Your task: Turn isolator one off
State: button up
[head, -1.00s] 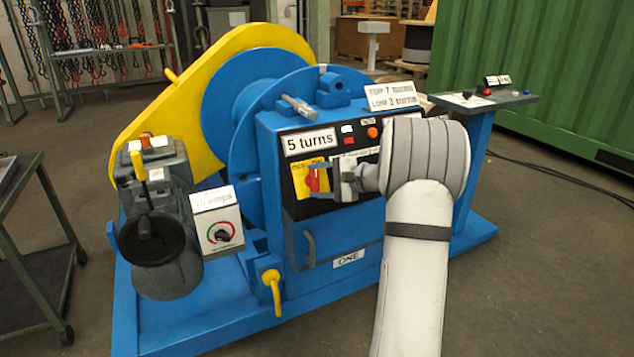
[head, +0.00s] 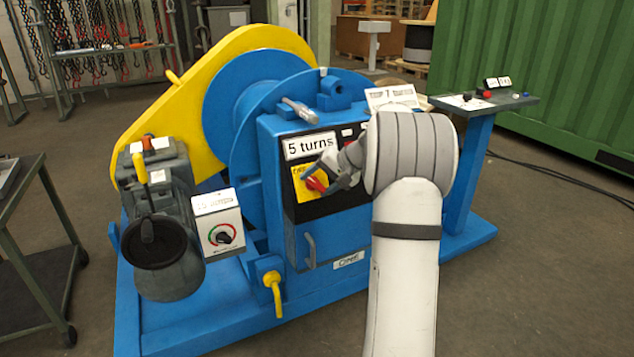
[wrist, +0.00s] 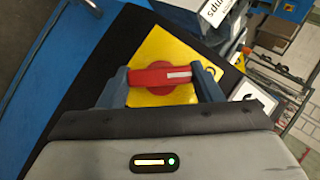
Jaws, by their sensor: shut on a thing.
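The isolator is a red rotary handle (wrist: 160,76) on a yellow plate (wrist: 155,48), set in the dark panel of the blue machine. In the head view the red handle (head: 316,184) shows tilted at the lower right of its yellow plate (head: 300,176). My gripper (wrist: 163,84) is shut on the red handle, with one finger at each end of it in the wrist view. In the head view my gripper (head: 318,180) reaches the panel from the right and covers part of the handle and plate. The plate's lettering is mostly hidden or unreadable.
A "5 turns" label (head: 310,145) sits just above the plate. A white box with a dial (head: 222,236) and a grey motor (head: 160,250) stand left of the panel. A yellow lever (head: 273,290) is below. A pedestal with buttons (head: 485,100) stands right.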

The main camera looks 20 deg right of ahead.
jog(key=shift+n+h, duration=0.4)
jog(key=shift+n, duration=0.1)
jog(key=o, duration=1)
jog(key=p+v, duration=0.2)
jog(key=v, duration=0.5)
jog(key=shift+s+d+r+p, duration=0.15)
jog(key=shift+d+r+p, duration=0.05)
jog(key=shift+r+p, duration=0.15)
